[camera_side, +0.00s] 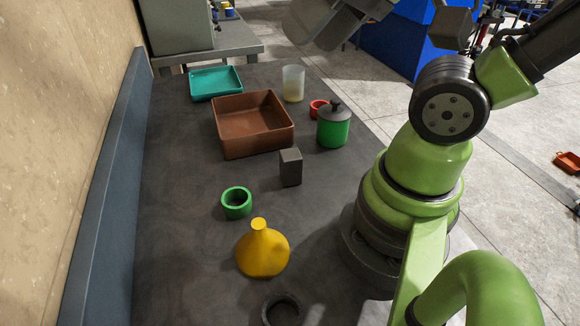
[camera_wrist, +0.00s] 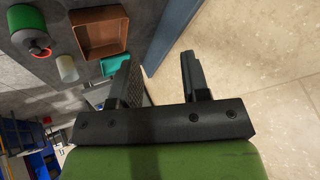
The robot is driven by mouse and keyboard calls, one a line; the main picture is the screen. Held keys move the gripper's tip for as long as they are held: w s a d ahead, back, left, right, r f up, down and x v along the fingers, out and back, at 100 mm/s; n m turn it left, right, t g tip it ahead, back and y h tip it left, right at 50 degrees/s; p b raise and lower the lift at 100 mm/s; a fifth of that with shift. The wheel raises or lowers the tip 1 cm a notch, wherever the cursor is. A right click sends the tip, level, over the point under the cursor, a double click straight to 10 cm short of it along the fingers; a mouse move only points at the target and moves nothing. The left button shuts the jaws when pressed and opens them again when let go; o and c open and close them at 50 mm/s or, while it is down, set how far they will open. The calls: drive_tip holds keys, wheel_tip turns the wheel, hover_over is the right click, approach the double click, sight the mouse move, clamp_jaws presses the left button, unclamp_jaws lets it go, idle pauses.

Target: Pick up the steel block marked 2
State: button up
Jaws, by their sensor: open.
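A dark grey block (camera_side: 290,168) stands upright on the dark table in the side view, just in front of the brown tray. No number can be read on it. It does not show in the wrist view. My gripper (camera_wrist: 157,62) is open in the wrist view, with its two dark fingers wide apart and nothing between them. It is well away from the block, and it tilts toward the tan wall and the far end of the table.
A brown tray (camera_side: 252,128), teal tray (camera_side: 216,84), beaker (camera_side: 293,84), red ring (camera_side: 318,108) and green lidded pot (camera_side: 333,127) stand behind the block. A green ring (camera_side: 237,203), yellow flask (camera_side: 262,251) and dark ring (camera_side: 283,310) stand nearer. The table's left strip is clear.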

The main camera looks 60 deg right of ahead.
drive_tip(key=o, duration=0.6)
drive_tip(key=shift+c, duration=0.2)
drive_tip(key=m+g+h, duration=0.2)
drive_tip(key=m+g, duration=0.2)
drive_tip(key=m, duration=0.9)
hover_over(291, 168)
drive_tip(key=a, duration=0.2)
wheel_tip(291, 168, down, 8)
drive_tip(key=f, duration=0.1)
drive_tip(key=d+f+m+g, duration=0.1)
drive_tip(key=f+m, duration=0.2)
drive_tip(key=d+f+m+g, duration=0.1)
drive_tip(key=f+m, duration=0.2)
drive_tip(key=f, duration=0.1)
drive_tip(key=d+f+m+g, duration=0.1)
drive_tip(key=d+f+m, duration=0.1)
drive_tip(key=f+m, duration=0.1)
drive_tip(key=shift+w+f+m, duration=0.2)
drive_tip(key=shift+f+m, duration=0.05)
drive_tip(key=shift+m, duration=0.25)
drive_tip(key=shift+f+m, duration=0.3)
drive_tip(key=shift+f, duration=0.05)
wheel_tip(291, 168, down, 4)
drive_tip(key=shift+s+d, duration=0.1)
drive_tip(key=shift+w+f, duration=0.2)
drive_tip(key=shift+f, duration=1.35)
drive_tip(key=shift+w+f, duration=0.15)
drive_tip(key=shift+f, duration=1.35)
